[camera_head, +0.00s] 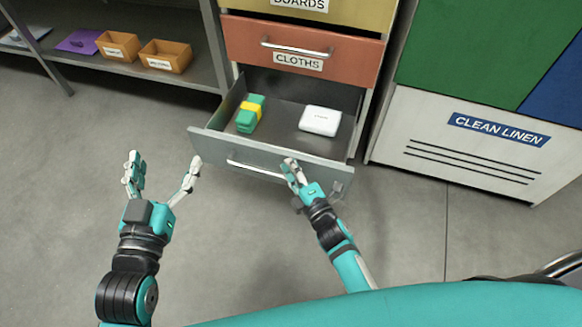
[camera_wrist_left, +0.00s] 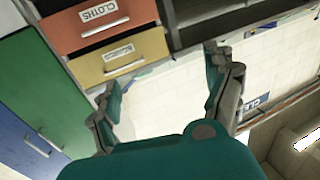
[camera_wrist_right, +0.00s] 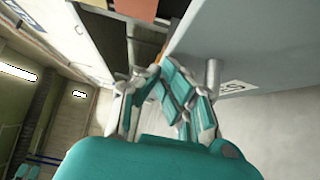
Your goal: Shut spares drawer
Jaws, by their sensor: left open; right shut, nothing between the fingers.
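The open grey drawer (camera_head: 215,145) is pulled out below the red drawer marked CLOTHS, with a bar handle (camera_head: 258,170) on its front. In the right wrist view the drawer front (camera_wrist_right: 265,45) fills the upper right, with its handle (camera_wrist_right: 212,75) and a partly hidden label. My right gripper (camera_head: 291,165) is shut and empty at the drawer front, by the handle's right end; I cannot tell whether it touches. My left gripper (camera_head: 163,165) is open and empty, left of the drawer and apart from it.
Inside the drawer lie a green block with a yellow band (camera_head: 250,113) and a white box (camera_head: 320,120). The CLOTHS drawer (camera_head: 300,48) above is closed. A white CLEAN LINEN cabinet (camera_head: 470,145) stands right; a shelf with orange bins (camera_head: 165,56) stands left. The floor in front is clear.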

